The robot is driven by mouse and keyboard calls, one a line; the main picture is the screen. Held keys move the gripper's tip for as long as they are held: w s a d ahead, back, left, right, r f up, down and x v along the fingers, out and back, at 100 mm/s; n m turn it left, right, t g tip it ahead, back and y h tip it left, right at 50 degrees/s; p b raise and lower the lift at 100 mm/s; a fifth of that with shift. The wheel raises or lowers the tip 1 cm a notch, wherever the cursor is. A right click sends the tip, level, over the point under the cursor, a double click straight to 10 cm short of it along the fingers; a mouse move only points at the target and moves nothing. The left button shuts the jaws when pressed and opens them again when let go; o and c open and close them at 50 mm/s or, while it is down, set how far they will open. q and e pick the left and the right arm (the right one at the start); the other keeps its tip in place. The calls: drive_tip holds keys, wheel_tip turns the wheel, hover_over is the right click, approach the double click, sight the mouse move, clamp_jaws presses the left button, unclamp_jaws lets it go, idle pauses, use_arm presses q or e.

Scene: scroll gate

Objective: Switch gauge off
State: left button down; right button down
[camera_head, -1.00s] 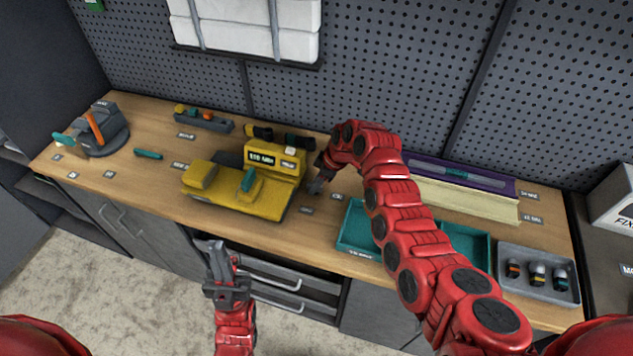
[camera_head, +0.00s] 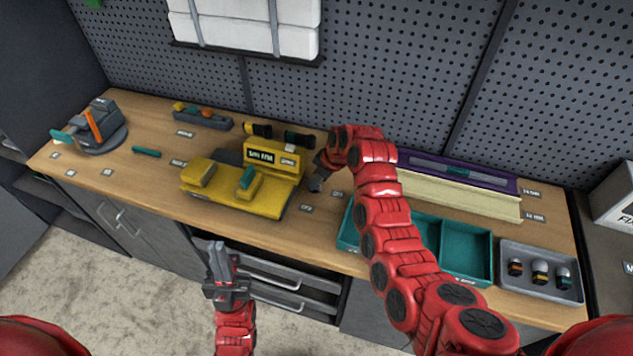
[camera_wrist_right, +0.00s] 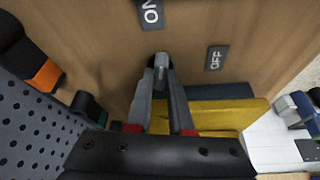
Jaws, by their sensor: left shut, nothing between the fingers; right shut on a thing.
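The yellow gauge (camera_head: 235,197) with a dark display (camera_head: 261,155) sits in the middle of the bench; the display text is too blurred to read surely. My right gripper (camera_head: 316,183) is just right of it, low over the bench. In the right wrist view its fingers (camera_wrist_right: 160,70) are shut on a small grey lever (camera_wrist_right: 160,60), mostly hidden between them. The ON label (camera_wrist_right: 151,13) lies ahead of the fingertips and the OFF label (camera_wrist_right: 216,58) to their right. My left gripper (camera_head: 219,262) is shut and empty, in front of the bench.
A teal tray (camera_head: 465,252) and a grey tray with several small cylinders (camera_head: 541,273) stand to the right. A grey device with an orange lever (camera_head: 95,126) is at the far left. A pegboard wall (camera_head: 400,80) rises behind. The bench left of the gauge is mostly clear.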

drive_tip(key=m+b, duration=0.1)
drive_tip(key=m, duration=0.1)
drive_tip(key=m+t+h+b, duration=0.1)
drive_tip(key=m+b, duration=0.2)
drive_tip(key=shift+a+f+m+t, duration=0.15)
drive_tip(key=shift+a+m+t, duration=0.15)
drive_tip(key=shift+t, duration=0.1)
drive_tip(key=m+h+b, duration=0.1)
drive_tip(key=m+b, duration=0.1)
drive_tip(key=m+h+b, duration=0.1)
drive_tip(key=m+b, duration=0.2)
drive_tip(key=shift+s+a+t, duration=0.1)
drive_tip(key=shift+s+t, duration=0.05)
drive_tip(key=shift+t, duration=0.15)
drive_tip(key=m+h+b, duration=0.1)
drive_tip(key=m+b, duration=0.1)
drive_tip(key=m, duration=0.1)
drive_tip(key=shift+h, duration=0.3)
drive_tip(key=shift+r+m+h+b, duration=0.25)
drive_tip(key=shift+m+b, duration=0.25)
drive_tip(key=shift+m, duration=0.4)
drive_tip(key=c, duration=0.8)
unclamp_jaws()
